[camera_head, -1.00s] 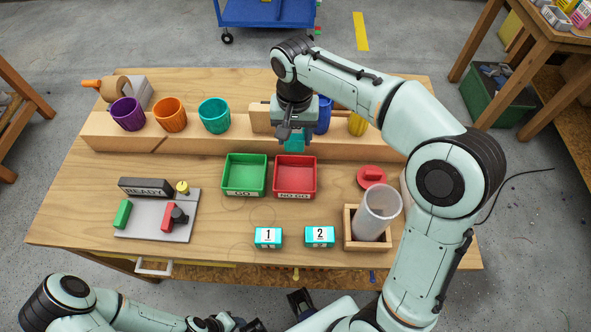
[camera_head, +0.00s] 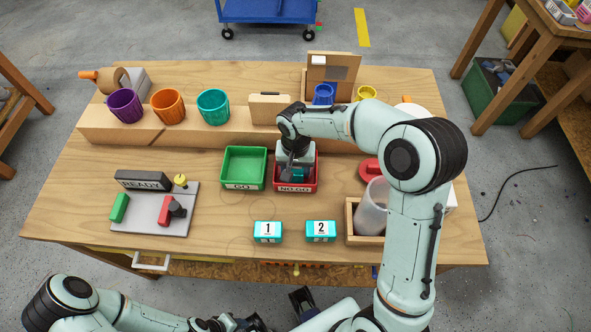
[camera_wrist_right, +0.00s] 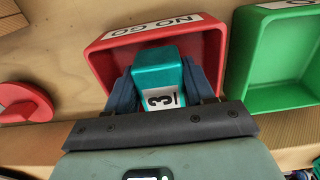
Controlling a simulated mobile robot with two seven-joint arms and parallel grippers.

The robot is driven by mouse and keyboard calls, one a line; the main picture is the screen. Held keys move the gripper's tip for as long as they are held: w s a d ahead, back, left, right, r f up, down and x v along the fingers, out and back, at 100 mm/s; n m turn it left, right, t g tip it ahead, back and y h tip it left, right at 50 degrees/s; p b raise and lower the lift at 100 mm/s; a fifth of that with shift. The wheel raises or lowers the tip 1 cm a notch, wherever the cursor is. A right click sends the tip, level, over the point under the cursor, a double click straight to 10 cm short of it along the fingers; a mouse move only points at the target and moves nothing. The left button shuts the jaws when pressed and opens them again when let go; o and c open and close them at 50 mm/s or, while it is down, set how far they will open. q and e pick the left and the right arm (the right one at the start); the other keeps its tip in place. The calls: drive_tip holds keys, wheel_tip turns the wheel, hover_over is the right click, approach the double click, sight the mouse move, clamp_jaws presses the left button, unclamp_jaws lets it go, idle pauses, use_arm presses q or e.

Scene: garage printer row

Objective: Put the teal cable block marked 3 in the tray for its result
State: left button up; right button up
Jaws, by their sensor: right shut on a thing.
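My right gripper (camera_head: 296,172) is shut on the teal block marked 3 (camera_wrist_right: 157,75), with a dark finger on each side of it. The block is over or inside the red NO GO tray (camera_wrist_right: 103,60); whether it touches the floor is hidden. In the head view this tray (camera_head: 312,183) is partly covered by my gripper. The green GO tray (camera_head: 231,165) stands empty to its left. Teal blocks marked 1 (camera_head: 267,232) and 2 (camera_head: 321,231) stand in front. My left gripper (camera_head: 238,322) is at the bottom edge, its jaws unclear.
A grey panel with a READY sign (camera_head: 143,180) stands at left. A clear cup sits in a wooden holder (camera_head: 364,240) at right, near a red lid (camera_head: 369,169). Several coloured cups line the wooden ledge (camera_head: 185,137) behind the trays. The wood between trays and blocks is clear.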

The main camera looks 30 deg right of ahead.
drive_tip(key=shift+f, duration=0.3)
drive_tip(key=shift+f, duration=0.15)
drive_tip(key=o, duration=1.2)
drive_tip(key=shift+c, duration=0.2)
drive_tip(key=shift+r, duration=0.35)
wheel_tip(320, 180, up, 12)
drive_tip(key=p, duration=0.1)
drive_tip(key=shift+f, duration=0.15)
